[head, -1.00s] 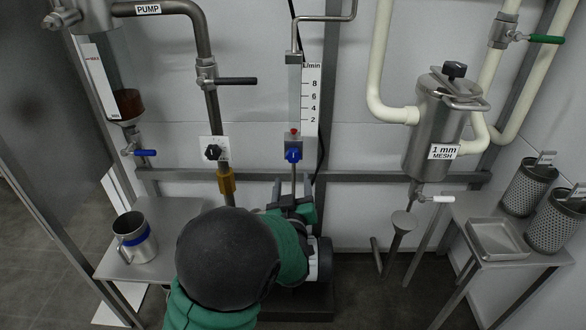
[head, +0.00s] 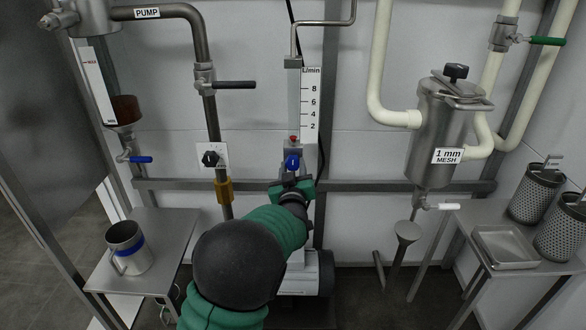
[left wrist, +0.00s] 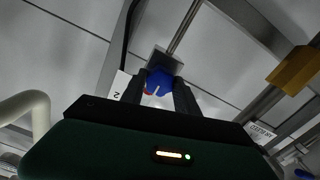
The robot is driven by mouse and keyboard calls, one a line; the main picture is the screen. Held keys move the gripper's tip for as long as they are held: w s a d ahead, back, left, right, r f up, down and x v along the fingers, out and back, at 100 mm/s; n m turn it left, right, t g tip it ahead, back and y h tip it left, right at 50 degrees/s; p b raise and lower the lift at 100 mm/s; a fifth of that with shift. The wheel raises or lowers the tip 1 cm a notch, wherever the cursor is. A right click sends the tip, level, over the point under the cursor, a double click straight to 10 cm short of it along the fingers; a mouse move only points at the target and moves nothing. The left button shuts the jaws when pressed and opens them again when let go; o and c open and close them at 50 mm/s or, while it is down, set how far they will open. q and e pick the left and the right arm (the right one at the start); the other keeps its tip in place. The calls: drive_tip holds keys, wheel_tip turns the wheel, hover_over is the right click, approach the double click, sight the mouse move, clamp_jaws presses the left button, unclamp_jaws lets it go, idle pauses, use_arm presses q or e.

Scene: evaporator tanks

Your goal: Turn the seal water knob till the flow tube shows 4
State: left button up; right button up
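The blue seal water knob (head: 292,162) sits at the foot of the flow tube (head: 294,100), beside an L/min scale (head: 311,105) marked 2 to 8. A small red piece (head: 294,138) shows at the tube's bottom, below the 2 mark. My left gripper (head: 291,179) is just below and in front of the knob. In the left wrist view, my left gripper's fingers (left wrist: 161,91) are apart, with the blue knob (left wrist: 158,82) showing between their tips. I cannot tell whether they touch it. My right gripper is not in view.
A black knob (head: 211,158) on a white plate and a black-handled pump valve (head: 233,85) are to the left. A steel mesh strainer (head: 433,125) hangs to the right. A steel jug (head: 128,248) stands on the left table. A horizontal rail (head: 370,186) crosses behind my gripper.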

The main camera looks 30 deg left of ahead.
use_arm(q)
clamp_jaws()
drive_tip(key=shift+r+m+p, duration=0.1)
drive_tip(key=shift+m+p, duration=0.4)
drive_tip(key=shift+p, duration=0.25)
drive_tip(key=m+p, duration=1.1)
drive_tip(key=p, duration=0.1)
drive_tip(key=shift+r, duration=0.1)
drive_tip(key=m+p, duration=0.3)
drive_tip(key=shift+d+m, duration=0.1)
drive_tip(key=shift+m, duration=0.2)
drive_tip(key=shift+f+m+p, duration=0.25)
drive_tip(key=shift+m+p, duration=0.55)
drive_tip(key=shift+m, duration=0.7)
drive_tip(key=shift+f, duration=0.1)
drive_tip(key=o, duration=0.7)
unclamp_jaws()
drive_tip(key=shift+c, duration=0.2)
